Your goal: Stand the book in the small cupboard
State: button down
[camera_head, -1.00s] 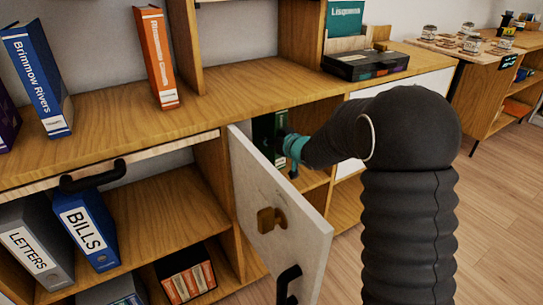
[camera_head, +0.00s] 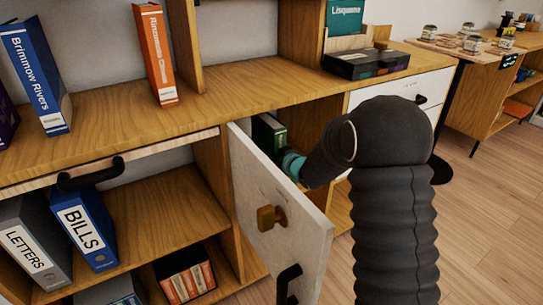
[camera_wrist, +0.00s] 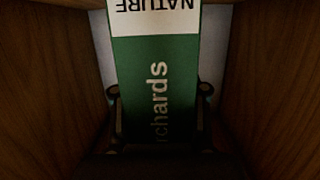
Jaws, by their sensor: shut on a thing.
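The green book (camera_head: 268,134) is inside the small cupboard, partly hidden by the open white door (camera_head: 277,205). In the wrist view its spine (camera_wrist: 155,85) shows a white label reading "NATURE", upside down, and the letters "rchards". My gripper (camera_wrist: 160,120) is shut on the book, with a finger on each side of it. In the head view the gripper's tips are hidden behind the door. The cupboard's wooden side walls (camera_wrist: 50,75) stand to both sides of the book with gaps. I cannot tell whether the book touches the cupboard floor.
Orange (camera_head: 156,55) and blue (camera_head: 37,77) books stand on the top above. A black box (camera_head: 365,63) lies on the top at the right.

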jog(key=shift+f, duration=0.1)
jog(key=c, duration=0.6)
grip_release()
jog(key=shift+r, duration=0.2)
jog(key=v, duration=1.2)
jog(key=shift+r, duration=0.1)
